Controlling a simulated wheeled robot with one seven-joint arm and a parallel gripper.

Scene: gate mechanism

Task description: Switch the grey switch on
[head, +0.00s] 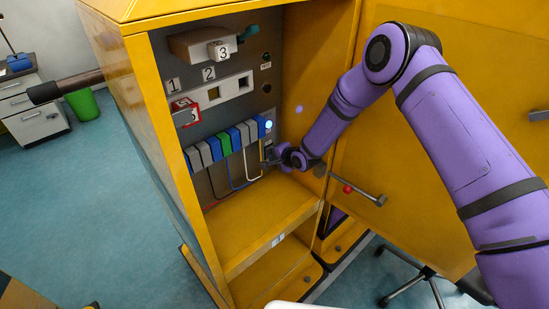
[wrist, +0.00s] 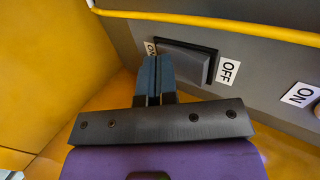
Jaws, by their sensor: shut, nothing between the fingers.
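The grey switch (wrist: 190,60) is a flat rocker in a dark frame on the grey panel, clear in the wrist view. In the head view my gripper (head: 266,161) is low at the right side of the panel, and the switch is too small to make out clearly.
The yellow cabinet (head: 140,70) surrounds the panel, with its side wall close to my gripper. A row of blue, green and white breakers (head: 228,141) with wires is left of it. The open door (head: 440,110) is behind my arm.

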